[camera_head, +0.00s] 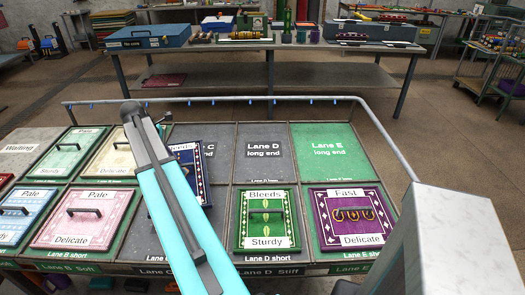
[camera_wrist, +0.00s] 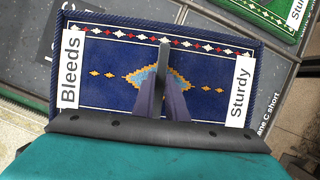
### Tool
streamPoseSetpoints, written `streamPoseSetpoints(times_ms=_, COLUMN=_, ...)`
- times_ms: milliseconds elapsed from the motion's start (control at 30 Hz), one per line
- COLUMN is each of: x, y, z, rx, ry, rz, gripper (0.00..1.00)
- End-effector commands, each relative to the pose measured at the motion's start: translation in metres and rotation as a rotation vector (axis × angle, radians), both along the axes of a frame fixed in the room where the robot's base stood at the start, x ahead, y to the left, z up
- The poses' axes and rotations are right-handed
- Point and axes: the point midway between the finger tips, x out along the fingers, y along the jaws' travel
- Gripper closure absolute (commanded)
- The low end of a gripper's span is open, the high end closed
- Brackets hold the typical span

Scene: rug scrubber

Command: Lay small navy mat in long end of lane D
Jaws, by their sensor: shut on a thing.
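The small navy mat (camera_head: 193,180) has a patterned border and labels reading Bleeds and Sturdy. It also fills much of the wrist view (camera_wrist: 215,97). My gripper (camera_wrist: 165,75) is shut at the middle of the mat, seemingly on its handle; the grip itself is partly hidden. In the head view my arm covers the gripper and part of the mat. The mat is over the lane C area, left of lane D, and looks tilted. The long end of lane D (camera_head: 264,160) is a bare dark grey panel with white lettering.
A green Bleeds/Sturdy mat (camera_head: 267,232) lies in lane D short. A purple Fast/Delicate mat (camera_head: 352,228) lies in lane E short. The green lane E long end (camera_head: 329,165) is bare. A grey rail (camera_head: 300,98) runs along the far side.

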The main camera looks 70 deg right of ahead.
Motion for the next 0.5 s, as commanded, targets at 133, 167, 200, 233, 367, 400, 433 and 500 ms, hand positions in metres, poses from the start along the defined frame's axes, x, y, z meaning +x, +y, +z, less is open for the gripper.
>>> streamPoseSetpoints(times_ms=133, x=-0.034, y=-0.038, z=-0.001, rx=-0.002, ry=0.001, rz=-0.035, gripper=1.00)
streamPoseSetpoints(times_ms=167, x=-0.041, y=-0.045, z=-0.001, rx=-0.003, ry=0.001, rz=-0.041, gripper=1.00)
streamPoseSetpoints(times_ms=200, x=-0.051, y=-0.053, z=-0.001, rx=-0.003, ry=0.002, rz=-0.050, gripper=1.00)
streamPoseSetpoints(times_ms=233, x=-0.058, y=-0.060, z=-0.002, rx=-0.003, ry=0.002, rz=-0.056, gripper=1.00)
streamPoseSetpoints(times_ms=367, x=-0.090, y=-0.088, z=-0.002, rx=-0.004, ry=0.003, rz=-0.083, gripper=1.00)
streamPoseSetpoints(times_ms=400, x=-0.100, y=-0.096, z=-0.003, rx=-0.005, ry=0.004, rz=-0.090, gripper=1.00)
streamPoseSetpoints(times_ms=433, x=-0.108, y=-0.102, z=-0.003, rx=-0.005, ry=0.003, rz=-0.098, gripper=1.00)
streamPoseSetpoints(times_ms=500, x=-0.127, y=-0.116, z=-0.003, rx=-0.006, ry=0.006, rz=-0.112, gripper=1.00)
